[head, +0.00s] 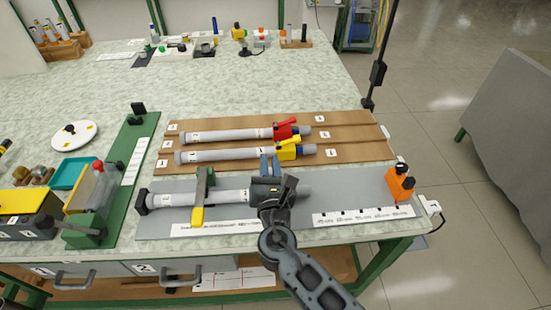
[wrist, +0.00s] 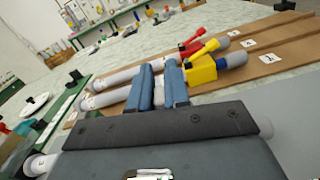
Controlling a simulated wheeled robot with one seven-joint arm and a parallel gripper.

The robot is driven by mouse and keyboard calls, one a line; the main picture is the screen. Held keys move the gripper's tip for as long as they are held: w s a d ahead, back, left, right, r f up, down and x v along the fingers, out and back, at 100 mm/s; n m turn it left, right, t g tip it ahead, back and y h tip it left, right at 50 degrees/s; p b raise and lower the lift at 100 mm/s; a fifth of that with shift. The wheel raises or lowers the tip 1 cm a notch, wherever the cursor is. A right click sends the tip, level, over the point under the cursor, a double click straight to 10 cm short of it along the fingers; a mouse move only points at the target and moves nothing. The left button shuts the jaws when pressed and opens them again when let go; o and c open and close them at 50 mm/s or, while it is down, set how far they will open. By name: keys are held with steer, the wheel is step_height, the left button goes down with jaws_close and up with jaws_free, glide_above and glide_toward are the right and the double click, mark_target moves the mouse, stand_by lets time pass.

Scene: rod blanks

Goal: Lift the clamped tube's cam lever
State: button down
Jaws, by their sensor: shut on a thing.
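The clamped tube (head: 225,197) is grey and lies left to right on the grey plate (head: 340,190) in the head view. A green clamp (head: 204,180) with a yellow handle (head: 197,216) crosses it left of my gripper. My gripper (head: 270,165) is over the tube's right part and covers its collar and cam lever. In the wrist view the two blue fingers (wrist: 159,85) stand with a narrow gap, shut on what seems to be the cam lever. The lever itself is hidden, so its angle cannot be told. The tube's left end (wrist: 38,165) shows at lower left there.
Two more grey tubes, with a red collar (head: 283,132) and a yellow collar (head: 290,150), lie on the brown rack (head: 350,145) just behind my fingers. An orange block (head: 400,184) stands at the plate's right end. A green fixture (head: 90,215) stands at left.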

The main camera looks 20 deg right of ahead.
steer(key=shift+w+a+r+n+p, duration=0.1)
steer(key=shift+w+a+n+p, duration=0.1)
steer(key=shift+a+n+p, duration=0.6)
steer(key=shift+d+n, duration=0.15)
steer(key=shift+n, duration=0.15)
steer(key=c, duration=1.4)
jaws_free()
steer(key=shift+c, duration=0.2)
steer(key=b+v, duration=0.1)
steer(key=v, duration=0.7)
steer(key=shift+w, duration=0.1)
